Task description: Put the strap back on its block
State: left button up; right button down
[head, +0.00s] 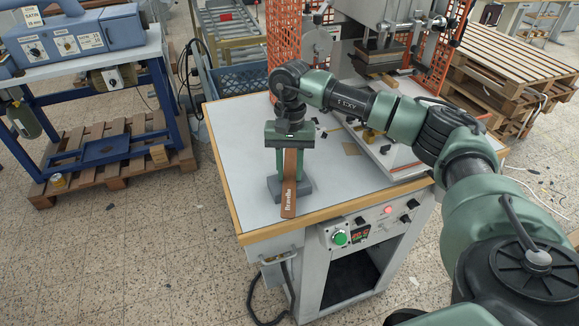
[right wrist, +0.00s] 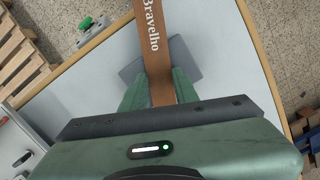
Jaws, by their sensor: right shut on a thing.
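The strap (head: 289,198) is a brown band with white lettering, hanging long and narrow from my right gripper. My right gripper (head: 290,172) points down over the table and is shut on the strap. In the right wrist view the strap (right wrist: 152,38) runs up between the two green fingers (right wrist: 160,88). The dark grey block (head: 305,187) is on the table behind the strap, which hides its middle. In the right wrist view part of the block (right wrist: 190,58) shows beside the strap. I cannot tell whether strap and block touch. My left gripper is not in view.
The white table (head: 240,150) has a wooden edge, with free room left of the block. Below its front are a green button (head: 340,238) and a red lamp (head: 388,210). A press (head: 385,55) stands at the back right, and a blue crate (head: 240,78) behind the table.

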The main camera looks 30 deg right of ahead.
jog(key=shift+f, duration=0.1)
jog(key=c, duration=1.5)
grip_release()
jog(key=shift+f, duration=0.1)
jog(key=o, duration=0.4)
jog(key=shift+o, duration=0.2)
